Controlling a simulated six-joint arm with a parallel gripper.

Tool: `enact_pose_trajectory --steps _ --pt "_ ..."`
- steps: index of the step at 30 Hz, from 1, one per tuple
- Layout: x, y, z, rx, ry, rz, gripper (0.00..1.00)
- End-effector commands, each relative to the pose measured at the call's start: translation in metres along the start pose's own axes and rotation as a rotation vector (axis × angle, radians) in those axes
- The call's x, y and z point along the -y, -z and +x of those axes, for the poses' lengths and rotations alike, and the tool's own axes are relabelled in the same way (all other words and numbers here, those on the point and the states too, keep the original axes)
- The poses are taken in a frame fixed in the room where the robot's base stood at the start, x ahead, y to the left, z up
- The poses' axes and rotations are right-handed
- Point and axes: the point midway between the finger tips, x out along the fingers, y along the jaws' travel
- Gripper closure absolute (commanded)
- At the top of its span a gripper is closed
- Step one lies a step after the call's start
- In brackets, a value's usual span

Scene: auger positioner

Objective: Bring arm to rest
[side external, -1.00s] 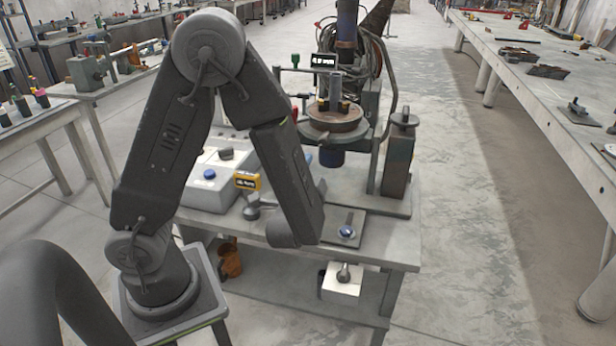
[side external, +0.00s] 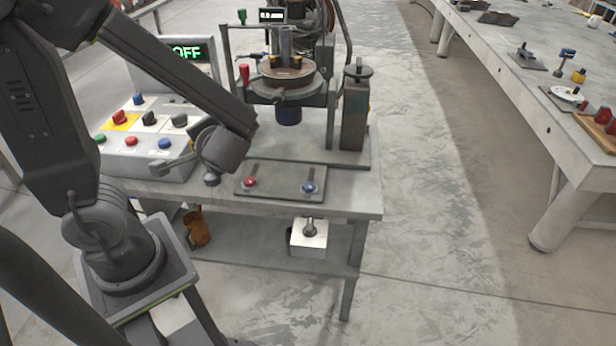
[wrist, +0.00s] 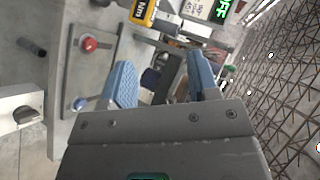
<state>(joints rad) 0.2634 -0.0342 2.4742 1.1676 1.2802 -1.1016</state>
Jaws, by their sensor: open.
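My gripper shows in the wrist view (wrist: 160,80) with its two blue fingers spread apart and nothing between them. In the side external view my forearm reaches over the workbench (side external: 350,203), and the wrist hangs above its front part, beside the control box. The fingers are hard to make out there. The auger positioner (side external: 288,78), with a round plate and a post, stands at the back of the bench, apart from my wrist. Its small display (side external: 271,15) reads about 0.0 mm.
The control box (side external: 150,170) has several coloured buttons and a green OFF display (side external: 188,52). A plate with red (side external: 250,182) and blue (side external: 310,187) knobs lies at the bench front. The floor right of the bench is clear.

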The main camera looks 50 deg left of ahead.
Motion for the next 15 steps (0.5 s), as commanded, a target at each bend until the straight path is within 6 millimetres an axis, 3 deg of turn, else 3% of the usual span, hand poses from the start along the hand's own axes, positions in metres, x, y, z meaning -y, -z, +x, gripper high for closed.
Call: enact_pose_trajectory --steps 3,6,12,15 --pt "-0.003 -0.021 -0.023 0.124 -0.251 -0.022 0.45" --pt "-0.009 -0.026 -0.051 0.141 -0.487 -0.039 0.45" --pt "-0.002 -0.011 -0.112 -0.021 -0.877 -0.107 0.45" --pt "0.007 -0.002 -0.134 -0.124 -0.984 -0.137 0.45"
